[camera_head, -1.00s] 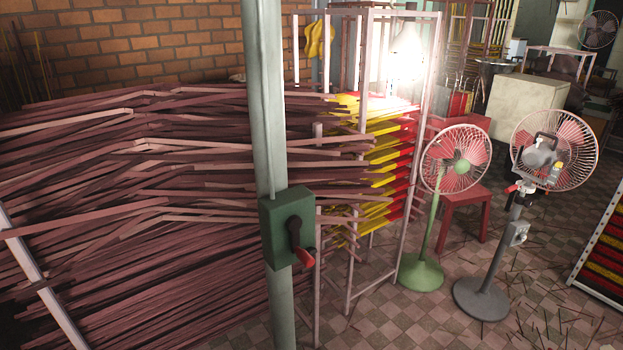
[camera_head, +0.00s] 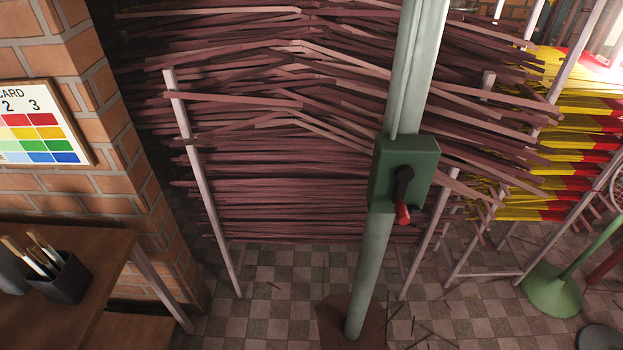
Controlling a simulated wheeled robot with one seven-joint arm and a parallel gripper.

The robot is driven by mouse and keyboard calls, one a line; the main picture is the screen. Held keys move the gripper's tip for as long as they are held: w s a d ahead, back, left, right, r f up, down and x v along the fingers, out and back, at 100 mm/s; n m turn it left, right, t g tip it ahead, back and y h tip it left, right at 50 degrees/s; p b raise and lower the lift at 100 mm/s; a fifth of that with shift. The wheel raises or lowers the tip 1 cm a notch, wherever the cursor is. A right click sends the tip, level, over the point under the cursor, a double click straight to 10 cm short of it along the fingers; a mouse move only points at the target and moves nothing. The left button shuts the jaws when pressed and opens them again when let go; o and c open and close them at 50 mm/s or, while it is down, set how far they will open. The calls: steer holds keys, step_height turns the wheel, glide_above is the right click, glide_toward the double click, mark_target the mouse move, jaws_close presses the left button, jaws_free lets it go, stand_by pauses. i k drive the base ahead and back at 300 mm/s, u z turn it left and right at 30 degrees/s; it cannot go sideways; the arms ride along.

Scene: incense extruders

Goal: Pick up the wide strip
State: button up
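Many long, thin, brownish-pink strips (camera_head: 290,205) lie stacked in layers on a rack in the middle of the head view. Some paler strips (camera_head: 230,97) lie on top or stick out past the ends. I cannot tell which of them, if any, is the wide strip. The pole and its box hide part of the stack. My gripper is not in view.
A grey-green pole (camera_head: 370,275) with a green switch box (camera_head: 404,165) and red-tipped lever stands before the rack. Rack posts (camera_head: 205,190) flank the stack. A wooden table (camera_head: 95,270) with a brush holder (camera_head: 58,280) is at lower left. Checkered floor (camera_head: 275,285) is partly clear.

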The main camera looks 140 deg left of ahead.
mark_target(34, 235)
steer(key=z, duration=1.05)
steer(key=k, duration=2.1)
steer(key=z, duration=1.25)
